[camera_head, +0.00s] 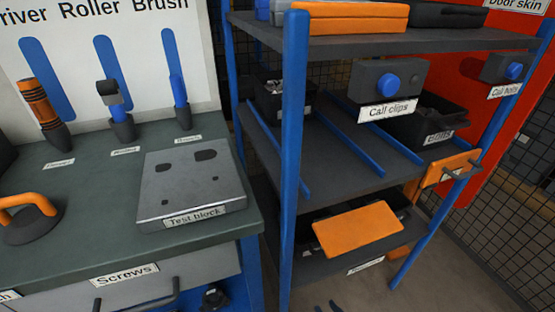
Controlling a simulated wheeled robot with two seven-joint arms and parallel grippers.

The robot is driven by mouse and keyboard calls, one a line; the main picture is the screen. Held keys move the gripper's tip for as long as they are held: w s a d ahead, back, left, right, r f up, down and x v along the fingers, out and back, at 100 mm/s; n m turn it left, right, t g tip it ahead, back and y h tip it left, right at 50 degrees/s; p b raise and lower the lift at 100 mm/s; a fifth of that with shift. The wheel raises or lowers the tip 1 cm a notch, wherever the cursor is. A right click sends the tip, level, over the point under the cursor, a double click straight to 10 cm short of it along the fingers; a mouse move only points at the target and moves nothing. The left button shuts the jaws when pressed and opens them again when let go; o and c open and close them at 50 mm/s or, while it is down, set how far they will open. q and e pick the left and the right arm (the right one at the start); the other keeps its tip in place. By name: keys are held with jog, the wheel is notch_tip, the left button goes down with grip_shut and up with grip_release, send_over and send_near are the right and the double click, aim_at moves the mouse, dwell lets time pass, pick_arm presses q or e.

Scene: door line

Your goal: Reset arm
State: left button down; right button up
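Two small dark tips, likely of my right gripper (328,307), show at the bottom edge in the head view, in front of the floor below the shelf rack. Most of this gripper is cut off by the frame, and I cannot tell whether it is open or shut. Nothing held shows there. My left gripper is not in view. A grey test block (190,188) lies on the workbench at the left, apart from the visible tips.
The workbench (95,205) carries a driver, roller and brush. A blue-posted rack (294,150) holds bins, a call clips box (387,85) and an orange-lidded bin (357,231). A red panel (480,120) and mesh stand behind. Floor is bare at lower right.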

jog(key=s+d+f+g+h, duration=0.2)
jog(key=s+d+f+g, duration=0.15)
jog(key=s+f, duration=0.8)
jog(key=s+d+f+m+g+h, duration=0.1)
jog(key=s+f+g, duration=0.2)
jog(key=s+f, duration=0.3)
jog(key=s+d+f+g, duration=0.2)
jog(key=s+f+g, duration=0.15)
jog(key=s, duration=0.55)
notch_tip(320, 180, up, 12)
jog(key=p, duration=1.2)
jog(key=shift+s+f+h, duration=0.15)
jog(key=shift+f+h, duration=0.05)
jog(key=shift+h, duration=0.1)
